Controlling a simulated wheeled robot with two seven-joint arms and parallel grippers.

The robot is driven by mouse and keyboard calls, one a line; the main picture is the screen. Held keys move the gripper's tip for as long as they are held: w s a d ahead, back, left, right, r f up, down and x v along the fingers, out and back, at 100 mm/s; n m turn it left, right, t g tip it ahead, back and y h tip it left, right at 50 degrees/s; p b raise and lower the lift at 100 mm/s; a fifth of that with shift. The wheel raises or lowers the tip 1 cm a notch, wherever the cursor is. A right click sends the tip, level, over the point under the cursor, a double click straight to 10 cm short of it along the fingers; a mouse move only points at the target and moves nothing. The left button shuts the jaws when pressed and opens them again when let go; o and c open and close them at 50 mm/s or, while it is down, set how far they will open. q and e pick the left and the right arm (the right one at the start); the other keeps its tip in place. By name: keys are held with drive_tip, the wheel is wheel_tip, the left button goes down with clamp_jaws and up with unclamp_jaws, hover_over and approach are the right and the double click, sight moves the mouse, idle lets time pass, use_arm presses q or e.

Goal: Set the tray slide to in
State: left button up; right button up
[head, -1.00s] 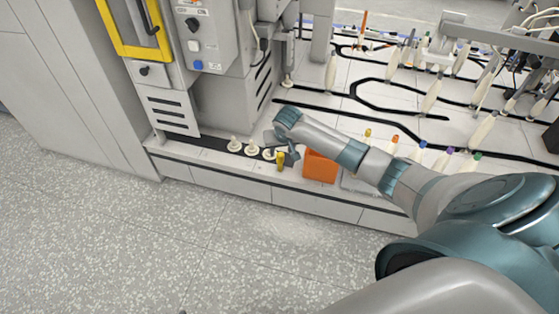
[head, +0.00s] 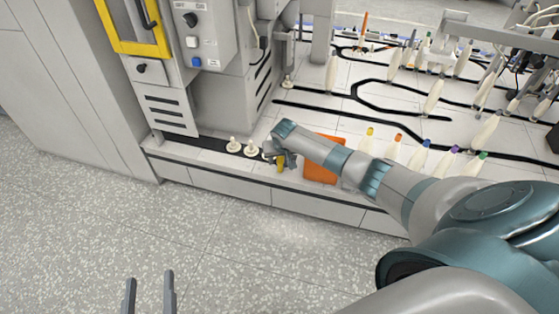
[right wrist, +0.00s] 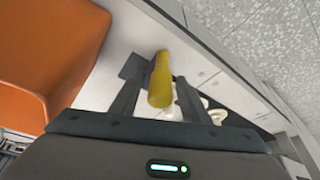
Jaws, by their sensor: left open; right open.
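A yellow upright handle (head: 280,164), which I take to be the tray slide's, stands near the bench's front edge, left of the orange bin. My right gripper (head: 284,157) is at it and partly covers it. In the right wrist view the yellow handle (right wrist: 161,82) lies between the two fingers of my open right gripper (right wrist: 158,88), with a small gap showing on the right. The slide itself and its position cannot be made out. My left gripper (head: 149,290) is open and empty over the floor at the bottom left.
The orange bin (head: 323,173) stands right beside my right gripper; it also shows in the right wrist view (right wrist: 45,55). White pegs (head: 234,145) stand to the left. Several bobbins with coloured tips (head: 393,147) are behind my right forearm. A grey machine (head: 222,95) rises behind the pegs.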

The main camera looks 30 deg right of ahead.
use_arm(q)
drive_tip(key=shift+r, duration=0.3)
use_arm(e)
drive_tip(key=shift+f, duration=0.15)
clamp_jaws()
drive_tip(key=shift+w, duration=0.1)
drive_tip(key=shift+w+a, duration=0.1)
